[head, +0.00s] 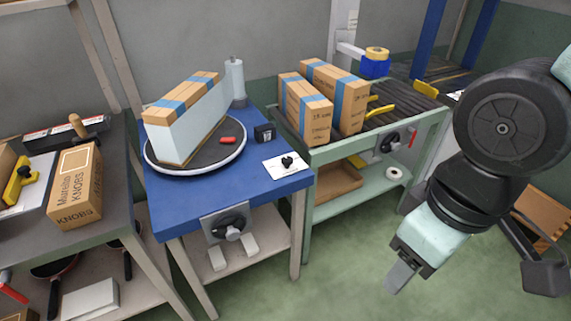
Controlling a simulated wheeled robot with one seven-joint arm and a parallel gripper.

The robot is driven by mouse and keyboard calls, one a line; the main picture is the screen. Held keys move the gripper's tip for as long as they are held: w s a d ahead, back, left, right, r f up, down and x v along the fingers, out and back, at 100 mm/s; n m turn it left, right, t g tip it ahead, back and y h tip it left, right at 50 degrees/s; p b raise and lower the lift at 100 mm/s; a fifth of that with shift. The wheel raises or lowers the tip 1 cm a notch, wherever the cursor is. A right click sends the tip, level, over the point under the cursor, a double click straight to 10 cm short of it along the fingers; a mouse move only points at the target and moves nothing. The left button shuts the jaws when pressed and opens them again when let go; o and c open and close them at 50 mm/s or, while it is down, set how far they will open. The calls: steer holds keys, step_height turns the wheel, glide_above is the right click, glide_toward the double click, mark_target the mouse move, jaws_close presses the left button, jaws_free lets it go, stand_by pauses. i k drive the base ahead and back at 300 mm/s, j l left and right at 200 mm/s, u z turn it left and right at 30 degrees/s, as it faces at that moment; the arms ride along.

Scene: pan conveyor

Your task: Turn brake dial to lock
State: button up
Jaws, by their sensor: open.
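A black dial with a grey handle (231,229) sits on a grey plate on the front of the blue table (185,217). A second black dial (389,142) is on the front side of the green conveyor frame. I cannot tell from the picture which one is the brake dial, nor read any lock marking. A small black knob (288,161) is on a white card on the blue table. My gripper (396,284) hangs over the floor at the right, pointing down, apart from all dials. It is open and empty; its fingers overlap in this view.
A round turntable (225,157) on the blue table holds a large taped box (190,118) and a red piece. Two taped cartons (318,100) stand on the conveyor. A shelf bench with a knobs box (76,187) is at left. The floor before the conveyor is clear.

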mark_target(287, 162)
steer(key=i+j+u, duration=0.25)
steer(key=i, duration=0.2)
steer(key=i+j+u, duration=0.2)
steer(key=i, duration=0.25)
steer(key=l, duration=0.1)
